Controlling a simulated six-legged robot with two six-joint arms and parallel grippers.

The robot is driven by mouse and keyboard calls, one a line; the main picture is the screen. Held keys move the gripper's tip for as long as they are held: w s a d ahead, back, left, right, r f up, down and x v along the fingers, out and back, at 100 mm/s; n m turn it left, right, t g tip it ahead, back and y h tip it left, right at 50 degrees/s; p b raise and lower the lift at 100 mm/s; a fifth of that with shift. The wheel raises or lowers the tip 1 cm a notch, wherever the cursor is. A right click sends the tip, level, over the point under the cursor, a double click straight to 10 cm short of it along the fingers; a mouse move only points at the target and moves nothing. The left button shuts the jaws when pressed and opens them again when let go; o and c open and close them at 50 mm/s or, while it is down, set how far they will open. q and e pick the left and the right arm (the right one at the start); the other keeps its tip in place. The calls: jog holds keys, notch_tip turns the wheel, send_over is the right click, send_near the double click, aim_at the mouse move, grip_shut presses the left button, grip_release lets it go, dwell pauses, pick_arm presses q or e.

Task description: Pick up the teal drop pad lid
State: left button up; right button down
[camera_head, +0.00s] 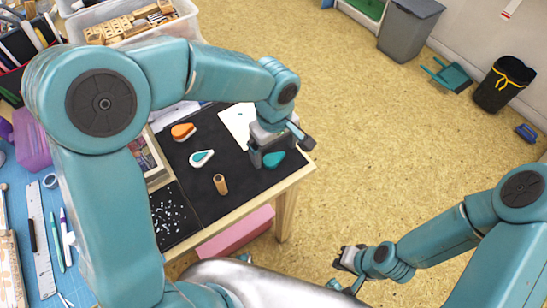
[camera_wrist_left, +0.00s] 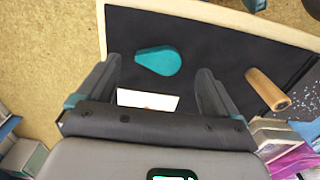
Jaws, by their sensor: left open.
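The teal drop pad lid (camera_head: 274,159) lies on the black mat near the table's right edge. It also shows in the left wrist view (camera_wrist_left: 158,60), flat and ahead of the fingers. My left gripper (camera_head: 280,148) is open and empty above the mat, close beside the lid in the head view. In the left wrist view its two fingers (camera_wrist_left: 157,82) stand apart, with the lid beyond the gap between them. A white drop-shaped pad with a teal face (camera_head: 202,158) lies to the left. My right gripper (camera_head: 350,258) is away from the table, its jaws too small to judge.
An orange drop-shaped piece (camera_head: 183,131) and a wooden cylinder (camera_head: 220,184) are on the mat (camera_head: 235,205). A white sheet (camera_head: 233,119) lies partly behind my left gripper. A speckled dark tray (camera_head: 172,214) is at left. Open floor lies right of the table.

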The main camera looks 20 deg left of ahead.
aim_at(274, 158)
pick_arm(q)
notch_tip(274, 158, down, 3)
jog(key=shift+w, duration=0.1)
jog(key=c, duration=1.1)
jog(key=shift+r, duration=0.1)
